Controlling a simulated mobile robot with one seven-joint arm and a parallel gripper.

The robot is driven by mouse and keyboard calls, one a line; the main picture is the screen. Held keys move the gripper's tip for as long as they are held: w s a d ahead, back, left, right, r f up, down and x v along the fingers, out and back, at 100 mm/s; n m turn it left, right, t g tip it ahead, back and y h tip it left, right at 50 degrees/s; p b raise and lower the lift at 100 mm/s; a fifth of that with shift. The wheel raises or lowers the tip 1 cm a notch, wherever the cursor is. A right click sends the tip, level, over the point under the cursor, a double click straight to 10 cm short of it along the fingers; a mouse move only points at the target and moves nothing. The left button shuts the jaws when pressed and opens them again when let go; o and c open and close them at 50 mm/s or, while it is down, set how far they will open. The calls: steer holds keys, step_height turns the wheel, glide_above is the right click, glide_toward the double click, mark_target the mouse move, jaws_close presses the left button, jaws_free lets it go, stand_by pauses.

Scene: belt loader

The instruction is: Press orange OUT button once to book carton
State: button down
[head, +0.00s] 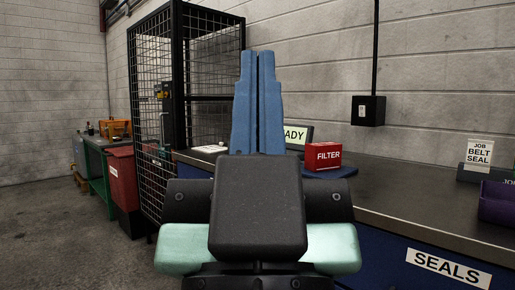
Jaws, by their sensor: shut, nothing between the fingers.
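My gripper (258,62) points up in the middle of the head view, its two blue fingers shut together and empty. Behind it, a display (298,134) shows letters ending in "ADY"; its left part is hidden by the fingers. A red carton (323,157) labelled FILTER sits on a dark blue pad (335,172) on the counter, just right of the fingers. I cannot see any orange OUT button; my gripper covers part of the counter. I cannot tell how far the fingertips are from the display.
The grey counter (400,195) runs right, with a SEALS label (448,267) on its front. A JOB BELT SEAL card (479,153) and a purple bin (496,203) stand at the right. A black mesh cage (150,110), a red bin (123,178) and a green bench (98,150) are left.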

step_height(320, 180, up, 40)
steer(key=p, duration=3.9)
steer(key=shift+p, duration=0.4)
